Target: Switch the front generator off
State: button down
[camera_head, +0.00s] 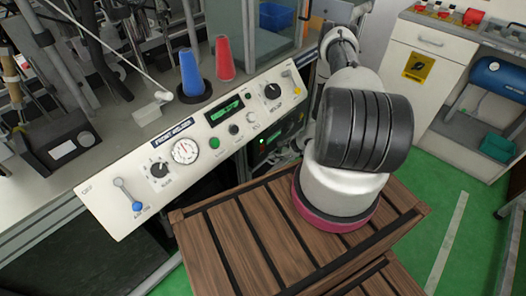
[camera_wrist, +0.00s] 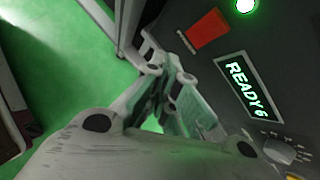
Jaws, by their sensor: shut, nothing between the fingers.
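A dark unit, seemingly the front generator (camera_wrist: 222,125), fills the right of the wrist view. Its face carries a red switch (camera_wrist: 207,30), a lit green lamp (camera_wrist: 246,6), a display reading "READY 6" (camera_wrist: 247,86) and a grey knob (camera_wrist: 283,151). In the head view a dark unit (camera_head: 262,157) with a green light sits below the sloped panel, partly hidden by my arm. My gripper (camera_wrist: 168,62) is shut and empty, its fingertips near the unit's face, left of and below the red switch. I cannot tell whether they touch it. The head view does not show the fingers clearly.
The sloped white panel (camera_head: 103,196) with dials, knobs and a blue-tipped lever (camera_head: 137,205) stands over the unit. Blue (camera_head: 191,72) and red (camera_head: 225,58) cones stand behind it. A white cabinet (camera_head: 410,78) is at right. Green floor (camera_head: 475,215) is open there.

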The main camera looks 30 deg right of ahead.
jog(key=shift+w+a+f, duration=0.1)
jog(key=shift+w+a, duration=0.1)
jog(key=shift+w, duration=0.4)
jog(key=shift+w+a+f, duration=0.1)
jog(key=shift+w+a, duration=0.1)
jog(key=shift+w, duration=0.35)
jog(key=shift+w, duration=0.15)
dwell(0.5)
jog(key=shift+w+a, duration=0.15)
jog(key=shift+w, duration=0.1)
jog(key=shift+w+a, duration=0.1)
jog(key=shift+w, duration=0.2)
dwell(0.6)
jog(key=shift+s, duration=0.1)
jog(key=shift+s+d, duration=0.25)
jog(key=shift+s, duration=0.35)
jog(key=s, duration=0.1)
jog(key=s+d, duration=0.1)
jog(key=s, duration=0.2)
jog(key=shift+s+d+r, duration=0.35)
jog(key=shift+r, duration=0.05)
